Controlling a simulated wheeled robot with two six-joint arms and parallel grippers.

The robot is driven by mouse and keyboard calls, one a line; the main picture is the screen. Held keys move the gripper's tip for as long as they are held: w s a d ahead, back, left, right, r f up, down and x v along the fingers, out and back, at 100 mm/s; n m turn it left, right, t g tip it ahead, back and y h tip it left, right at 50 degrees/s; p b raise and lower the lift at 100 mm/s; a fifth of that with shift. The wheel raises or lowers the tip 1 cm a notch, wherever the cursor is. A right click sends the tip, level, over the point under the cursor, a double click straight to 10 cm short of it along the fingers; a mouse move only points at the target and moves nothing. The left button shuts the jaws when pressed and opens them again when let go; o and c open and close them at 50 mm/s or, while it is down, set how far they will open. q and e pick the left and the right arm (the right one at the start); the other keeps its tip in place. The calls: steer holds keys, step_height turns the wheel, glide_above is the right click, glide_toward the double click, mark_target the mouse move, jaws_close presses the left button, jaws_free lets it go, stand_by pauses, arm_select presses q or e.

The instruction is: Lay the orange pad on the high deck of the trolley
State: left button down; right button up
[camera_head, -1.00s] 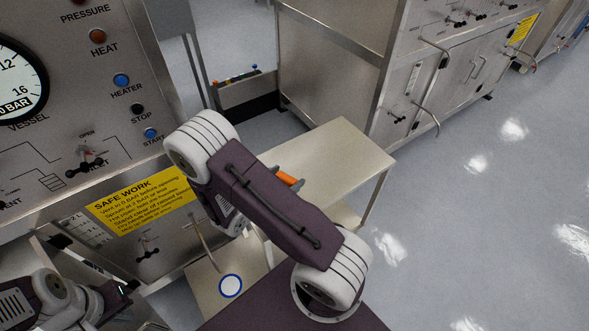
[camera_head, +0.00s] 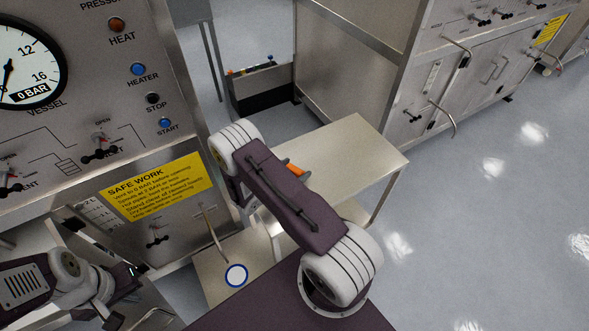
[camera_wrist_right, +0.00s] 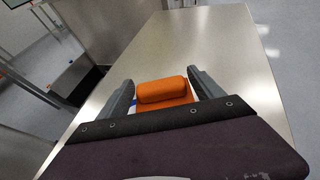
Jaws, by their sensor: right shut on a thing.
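The orange pad (camera_wrist_right: 165,91) is between the two dark fingers of my right gripper (camera_wrist_right: 160,79), which is shut on it. It shows over the bare metal high deck (camera_wrist_right: 185,48) of the trolley; I cannot tell whether it touches the deck. In the head view, only a small part of the pad (camera_head: 295,170) shows past my right arm, over the left part of the high deck (camera_head: 355,150). My right arm hides the right gripper there. My left gripper (camera_head: 137,271) is at the lower left, away from the trolley; its jaws are too small to read.
A lower shelf (camera_head: 215,287) with a blue-ringed white disc (camera_head: 236,275) is left of the high deck. The vessel panel (camera_head: 110,140) stands at left. A steel cabinet (camera_head: 345,70) stands behind the trolley. The far part of the high deck is clear; open floor lies right.

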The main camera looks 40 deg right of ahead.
steer(key=shift+f, duration=0.2)
steer(key=o, duration=1.4)
steer(key=shift+c, duration=0.2)
steer(key=shift+r, duration=0.1)
